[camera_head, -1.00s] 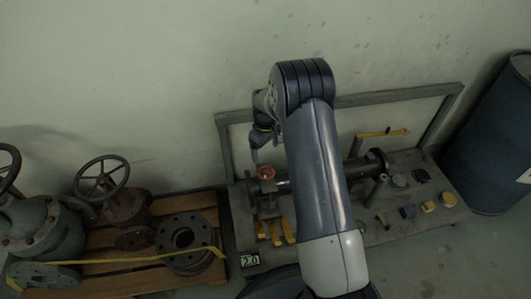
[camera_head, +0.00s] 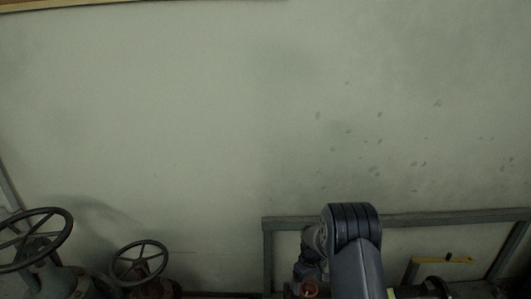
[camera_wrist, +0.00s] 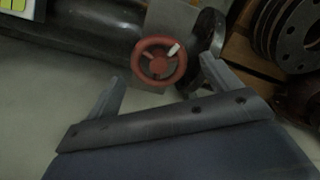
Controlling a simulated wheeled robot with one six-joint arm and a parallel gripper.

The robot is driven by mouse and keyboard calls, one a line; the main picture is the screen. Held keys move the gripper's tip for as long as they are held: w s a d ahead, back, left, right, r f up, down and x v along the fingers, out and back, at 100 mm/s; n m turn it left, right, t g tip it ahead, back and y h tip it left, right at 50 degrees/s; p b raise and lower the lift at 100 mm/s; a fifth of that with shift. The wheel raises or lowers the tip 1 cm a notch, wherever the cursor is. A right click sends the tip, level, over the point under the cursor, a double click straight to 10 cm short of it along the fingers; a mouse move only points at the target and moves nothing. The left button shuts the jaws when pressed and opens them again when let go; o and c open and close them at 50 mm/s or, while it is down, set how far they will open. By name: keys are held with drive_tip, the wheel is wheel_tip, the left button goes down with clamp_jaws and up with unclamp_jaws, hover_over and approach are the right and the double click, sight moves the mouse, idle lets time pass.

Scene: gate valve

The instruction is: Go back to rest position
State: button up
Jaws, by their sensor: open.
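The gate valve's red handwheel (camera_wrist: 159,60) shows in the wrist view, just beyond my gripper. The handwheel appears beyond the gap between the fingertips, and I cannot tell the exact distance. A dark pipe (camera_wrist: 75,50) runs left of the handwheel. In the head view my arm hides part of the bench, and the fingers cannot be made out.
A grey frame (camera_head: 440,217) stands behind my arm with a yellow-handled tool (camera_head: 440,260) by it. Two valves with dark handwheels, a larger one (camera_head: 62,238) and a smaller one (camera_head: 139,245), stand at left.

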drive_tip(key=shift+f, duration=0.7)
drive_tip(key=shift+r, duration=0.15)
drive_tip(key=shift+m, duration=0.3)
